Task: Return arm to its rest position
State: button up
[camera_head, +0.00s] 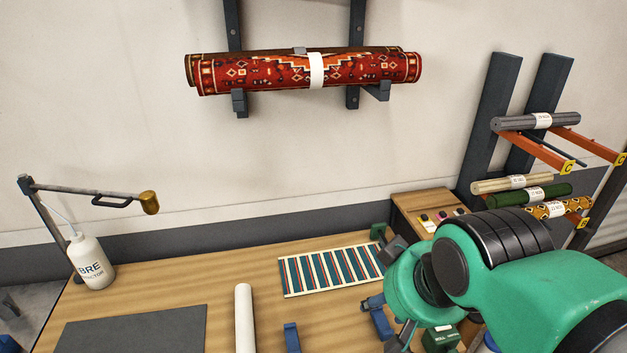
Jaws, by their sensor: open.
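My green and black arm reaches in from the right edge over the right end of the wooden workbench (220,265). My gripper (392,292) is at the arm's left end, low over the bench. It is open, with dark finger parts showing above and below the green wrist; nothing shows held between them. A striped rug sample (330,271) lies flat just left of it. A blue clamp-like piece (377,314) is close beside the lower finger; I cannot tell whether they touch.
A white roll (244,318), grey mat (135,329), blue block (291,338) and white bottle (91,262) under a lamp-like arm (95,192) are on the bench. A red rug (260,73) hangs above.

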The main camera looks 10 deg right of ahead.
jog(key=shift+f+b, duration=1.85)
jog(key=shift+f, duration=0.35)
